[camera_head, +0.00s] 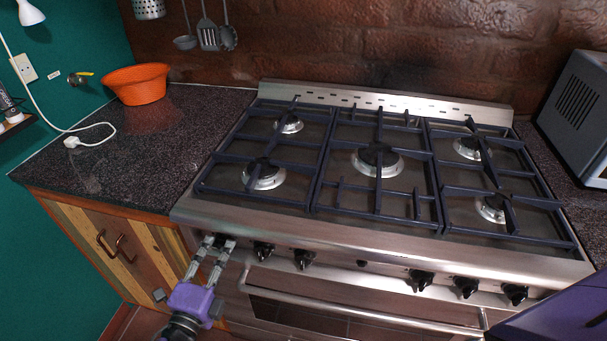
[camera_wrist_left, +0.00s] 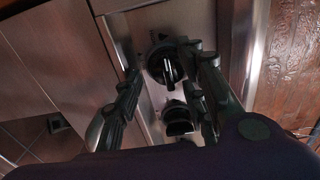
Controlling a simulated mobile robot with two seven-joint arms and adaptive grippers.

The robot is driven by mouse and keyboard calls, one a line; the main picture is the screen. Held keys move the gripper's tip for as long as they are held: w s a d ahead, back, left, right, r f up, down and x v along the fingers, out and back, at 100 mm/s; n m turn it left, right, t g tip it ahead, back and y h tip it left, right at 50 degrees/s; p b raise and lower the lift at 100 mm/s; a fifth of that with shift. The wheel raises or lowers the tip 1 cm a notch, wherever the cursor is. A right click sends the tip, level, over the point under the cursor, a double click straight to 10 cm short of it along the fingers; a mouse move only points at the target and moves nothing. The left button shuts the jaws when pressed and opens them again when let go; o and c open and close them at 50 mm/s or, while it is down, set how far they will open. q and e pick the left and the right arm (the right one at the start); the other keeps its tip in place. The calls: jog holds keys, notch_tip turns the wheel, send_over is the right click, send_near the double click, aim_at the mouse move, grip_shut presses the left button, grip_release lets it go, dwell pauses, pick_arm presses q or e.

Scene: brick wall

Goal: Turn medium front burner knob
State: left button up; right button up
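The steel stove (camera_head: 430,245) has a row of black knobs along its front panel. My left gripper (camera_head: 219,242) is at the left end of this row, its fingertips at the leftmost knob, which they mostly hide. In the left wrist view a round black knob (camera_wrist_left: 165,67) lies between the two spread fingers, and a gap shows on its left side. A second knob (camera_wrist_left: 178,121) is beside the right finger. Other knobs show in the head view, such as this one (camera_head: 263,250) and this one (camera_head: 304,259). I cannot tell which is the medium front one. My right gripper is out of view.
An oven handle bar (camera_head: 360,309) runs below the knobs. Dark burner grates (camera_head: 375,205) cover the cooktop. A counter (camera_head: 130,140) with an orange bowl (camera_head: 137,84) is at left. A grey appliance (camera_head: 575,115) stands at right. A purple part of mine shows at lower right.

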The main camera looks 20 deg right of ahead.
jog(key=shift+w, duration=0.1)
